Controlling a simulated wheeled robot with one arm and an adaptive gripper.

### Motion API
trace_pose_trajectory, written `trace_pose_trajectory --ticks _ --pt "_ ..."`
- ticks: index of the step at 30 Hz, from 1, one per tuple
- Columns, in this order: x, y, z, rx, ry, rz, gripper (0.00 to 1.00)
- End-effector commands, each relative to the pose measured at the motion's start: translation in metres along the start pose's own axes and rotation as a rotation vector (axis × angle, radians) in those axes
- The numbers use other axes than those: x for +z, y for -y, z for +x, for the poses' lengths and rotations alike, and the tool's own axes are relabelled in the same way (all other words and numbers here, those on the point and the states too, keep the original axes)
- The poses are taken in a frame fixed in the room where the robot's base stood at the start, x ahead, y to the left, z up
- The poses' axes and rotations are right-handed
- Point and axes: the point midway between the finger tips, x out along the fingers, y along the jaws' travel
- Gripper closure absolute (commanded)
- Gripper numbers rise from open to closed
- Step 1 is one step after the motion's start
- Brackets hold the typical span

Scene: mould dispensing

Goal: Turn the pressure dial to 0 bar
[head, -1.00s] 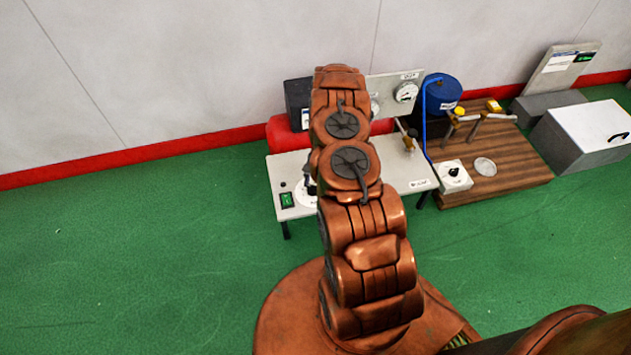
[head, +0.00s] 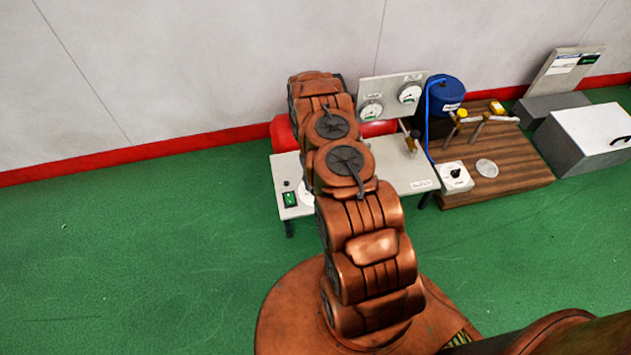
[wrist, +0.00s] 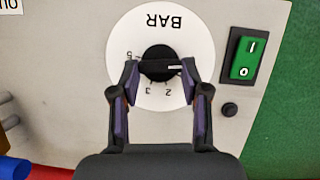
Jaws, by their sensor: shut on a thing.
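In the wrist view, the pressure dial is a white disc (wrist: 178,35) marked BAR, shown upside down, with a black knob (wrist: 160,60) at its centre. My gripper (wrist: 160,73) is shut on the knob, one finger on each side. The knob's white pointer line points right, towards the right finger. The numbers 2, 3 and 5 show; the scale at the right is hidden behind that finger. In the head view, the dial (head: 305,196) shows only partly beside my arm, and my gripper is hidden.
A green switch (wrist: 243,58) and a small black button (wrist: 230,109) sit right of the dial in the wrist view. In the head view, two gauges (head: 371,111) (head: 409,93) stand behind the bench (head: 415,180). A wooden board (head: 515,170) lies to the right.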

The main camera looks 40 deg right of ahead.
Motion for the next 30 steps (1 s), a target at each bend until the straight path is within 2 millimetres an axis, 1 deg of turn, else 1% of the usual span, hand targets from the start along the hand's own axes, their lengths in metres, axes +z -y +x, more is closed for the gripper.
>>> trace_pose_trajectory --ticks 1,7,21,22,28,30 --pt "0.0041 -0.0004 0.0026 0.006 0.012 -0.015 0.89" --pt "0.0042 -0.0001 0.0031 0.023 0.012 -0.057 0.89" --pt "0.0045 -0.0002 0.0034 0.027 0.013 -0.067 0.89" --pt "0.0046 -0.0002 0.0036 0.027 0.014 -0.067 0.51" --pt "0.0027 0.0006 0.0021 0.027 0.008 -0.067 0.31" --pt "0.0022 0.0006 0.0018 0.027 0.007 -0.067 0.29"
